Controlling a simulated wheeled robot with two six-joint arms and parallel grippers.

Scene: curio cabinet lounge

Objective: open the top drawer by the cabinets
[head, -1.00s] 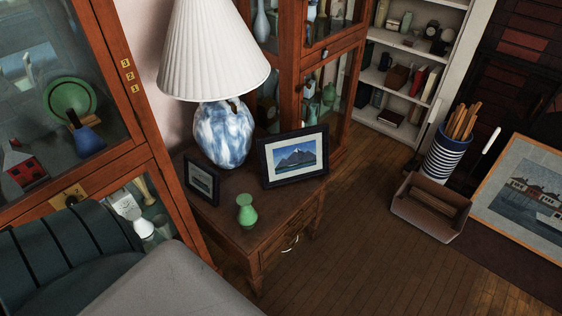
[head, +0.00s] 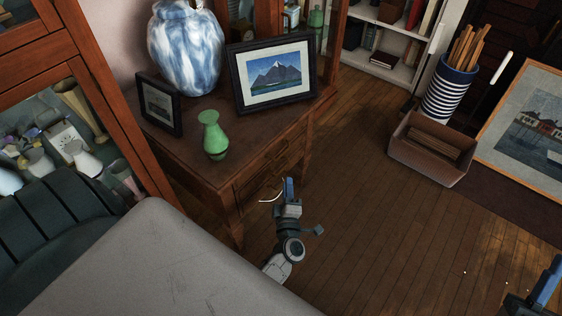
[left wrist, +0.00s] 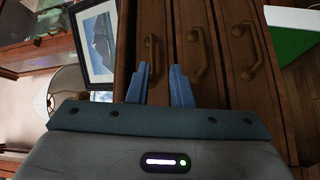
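The small wooden cabinet (head: 205,170) stands left of centre in the head view, its drawer fronts facing right. In the left wrist view it appears turned sideways, with the top drawer (left wrist: 155,20) leftmost, carrying a brass handle (left wrist: 151,55). Two more handles (left wrist: 200,50) show to its right. My left gripper (head: 290,188) is just in front of the drawers. In the left wrist view its blue fingers (left wrist: 161,85) are apart and empty, pointing at the top drawer's handle, with no contact visible. My right gripper (head: 547,283) is partly in view at the lower right corner.
A green vase (head: 213,137), two picture frames (head: 272,75) and a blue-white lamp base (head: 187,50) stand on the cabinet. A brown box (head: 430,150) stands at right; floor between is clear.

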